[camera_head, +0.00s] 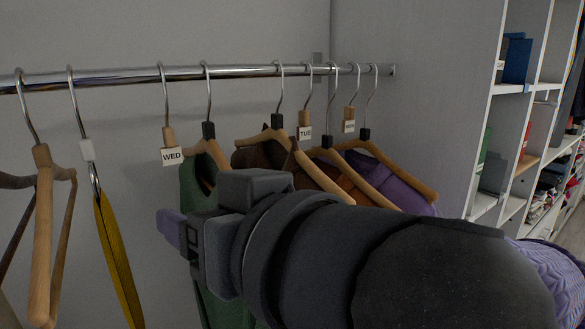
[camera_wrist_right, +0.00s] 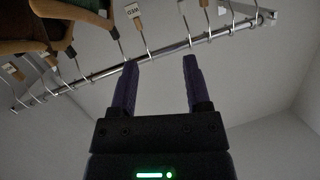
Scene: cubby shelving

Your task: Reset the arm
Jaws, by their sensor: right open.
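My right arm (camera_head: 390,260) comes in from the lower right of the head view and reaches across in front of the hanging clothes. Its gripper (camera_head: 172,230) points left, in front of the green garment (camera_head: 193,190) below the WED tag (camera_head: 172,156). In the right wrist view the two fingers of this gripper (camera_wrist_right: 160,65) stand apart with nothing between them. The rail (camera_wrist_right: 170,50) and hangers show beyond the fingertips there. My left gripper is not in view.
A metal rail (camera_head: 240,71) carries several hangers with brown, orange and purple garments and day tags. A bare wooden hanger (camera_head: 42,240) and a yellow strap (camera_head: 117,260) hang at the left. White cubby shelving (camera_head: 490,125) stands at the right.

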